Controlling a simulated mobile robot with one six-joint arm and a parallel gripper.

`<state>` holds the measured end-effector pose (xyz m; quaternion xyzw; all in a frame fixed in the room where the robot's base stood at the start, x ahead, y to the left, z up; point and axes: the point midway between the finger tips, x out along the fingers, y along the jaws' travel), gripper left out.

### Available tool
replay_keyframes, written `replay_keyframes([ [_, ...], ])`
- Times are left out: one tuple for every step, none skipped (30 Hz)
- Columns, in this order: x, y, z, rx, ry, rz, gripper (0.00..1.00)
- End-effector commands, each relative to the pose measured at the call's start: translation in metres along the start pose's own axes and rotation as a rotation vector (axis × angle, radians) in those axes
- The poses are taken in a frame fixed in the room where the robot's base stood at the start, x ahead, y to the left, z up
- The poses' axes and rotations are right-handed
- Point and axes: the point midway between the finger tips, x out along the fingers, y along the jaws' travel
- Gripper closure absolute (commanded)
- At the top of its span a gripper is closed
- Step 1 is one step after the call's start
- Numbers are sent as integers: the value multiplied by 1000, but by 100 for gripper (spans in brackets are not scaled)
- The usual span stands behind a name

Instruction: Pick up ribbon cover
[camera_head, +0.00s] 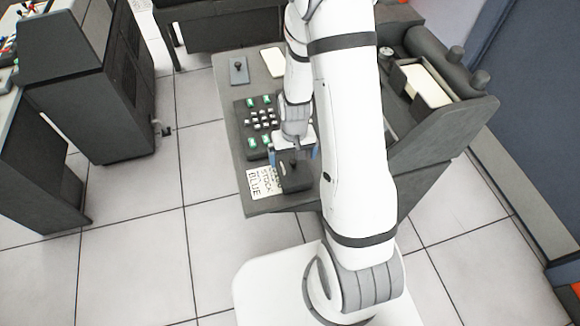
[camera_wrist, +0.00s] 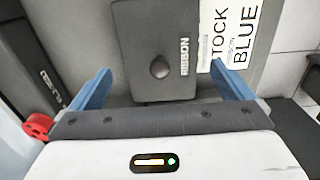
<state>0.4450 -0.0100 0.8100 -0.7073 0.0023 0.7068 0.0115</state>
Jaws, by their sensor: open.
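The ribbon cover (camera_wrist: 153,30) is a dark grey plate with a round knob (camera_wrist: 159,67) and the word RIBBON in white, seen in the wrist view ahead of my gripper. In the head view the cover (camera_head: 296,183) lies near the front of the grey desk, partly hidden by my arm. My gripper (camera_wrist: 162,90) is open and empty, with one blue finger to each side of the cover and its knob. It also shows in the head view (camera_head: 293,152) over the cover. I cannot tell whether the fingers touch anything.
A white label (camera_wrist: 232,35) reading STOCK and BLUE lies right of the cover. A keypad with green keys (camera_head: 252,143) is behind it on the desk (camera_head: 230,185). A grey plate with a knob (camera_head: 239,70) and a machine housing (camera_head: 440,125) stand nearby.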

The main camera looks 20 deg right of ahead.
Motion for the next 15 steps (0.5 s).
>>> replay_keyframes([
  [6, 0, 2, 0, -5, 0, 0],
  [10, 0, 2, -1, -4, 0, 0],
  [15, 0, 2, -1, -4, 0, 0],
  [18, 0, 2, -2, -4, 0, 0],
  [21, 0, 2, -2, -3, 0, 0],
  [24, 0, 1, -2, -2, 0, 0],
  [25, 0, 1, -2, -2, 0, 0],
  [27, 0, 1, -2, -2, 0, 0],
  [28, 0, 1, -1, -2, 0, 0],
  [28, 0, 1, -1, -1, 0, 0],
  [28, 0, 1, -1, -1, 0, 0],
  [28, 0, 1, -1, -1, 0, 0],
  [28, 0, 1, -1, 0, 0, 0],
  [28, 0, 1, -1, 0, 0, 0],
  [28, 0, 1, -1, 0, 0, 0],
])
